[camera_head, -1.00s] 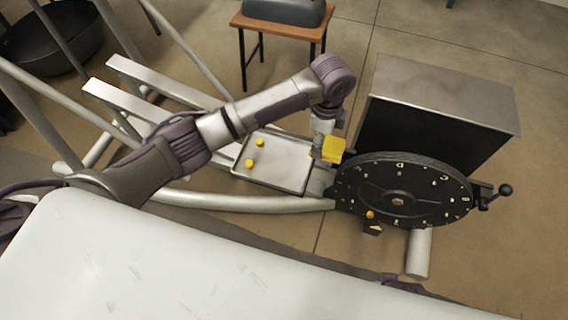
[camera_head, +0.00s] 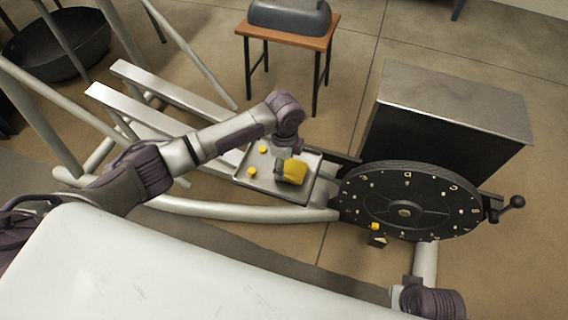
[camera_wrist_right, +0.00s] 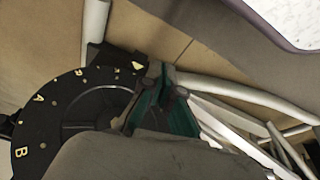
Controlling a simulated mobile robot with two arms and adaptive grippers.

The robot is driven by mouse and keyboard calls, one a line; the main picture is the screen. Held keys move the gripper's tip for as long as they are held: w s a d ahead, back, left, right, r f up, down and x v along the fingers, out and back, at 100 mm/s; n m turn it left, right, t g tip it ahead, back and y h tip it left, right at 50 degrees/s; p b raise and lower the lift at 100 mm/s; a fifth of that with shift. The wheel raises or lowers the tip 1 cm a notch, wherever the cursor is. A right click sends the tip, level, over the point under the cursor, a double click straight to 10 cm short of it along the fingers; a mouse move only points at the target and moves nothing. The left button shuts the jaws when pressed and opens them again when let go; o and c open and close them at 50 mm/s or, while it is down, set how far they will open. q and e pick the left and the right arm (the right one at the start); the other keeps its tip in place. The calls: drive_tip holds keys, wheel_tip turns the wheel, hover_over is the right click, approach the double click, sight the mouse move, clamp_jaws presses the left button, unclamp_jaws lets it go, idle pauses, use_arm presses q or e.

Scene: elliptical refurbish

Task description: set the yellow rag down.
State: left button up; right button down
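The yellow rag (camera_head: 293,173) is at the tip of my left gripper (camera_head: 284,164), over the right part of the metal tray (camera_head: 262,182) in the head view. My left gripper appears shut on the rag, its fingers partly hidden by the wrist and the cloth. I cannot tell if the rag touches the tray floor. My right gripper shows as dark teal fingers in the right wrist view (camera_wrist_right: 162,108), beside the lettered dial. No object shows in it, and its opening is unclear.
Two small yellow pieces (camera_head: 262,149) lie on the tray's left side. A black lettered dial wheel (camera_head: 405,203) with a crank handle stands right of the tray. A grey box (camera_head: 455,100) is behind it. A wooden stool (camera_head: 287,38) stands at the back. A white padded surface (camera_head: 150,270) fills the foreground.

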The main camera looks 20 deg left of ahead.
use_arm(q)
drive_tip(key=shift+f, duration=0.15)
drive_tip(key=o, duration=1.1)
drive_tip(key=shift+r, duration=0.4)
wheel_tip(320, 180, up, 12)
drive_tip(key=p, duration=0.3)
drive_tip(key=shift+f, duration=0.2)
use_arm(e)
wheel_tip(320, 180, down, 10)
drive_tip(key=s, duration=0.1)
drive_tip(key=shift+s+f+g, duration=0.2)
drive_tip(key=shift+s+g, duration=0.05)
drive_tip(key=shift+g, duration=0.05)
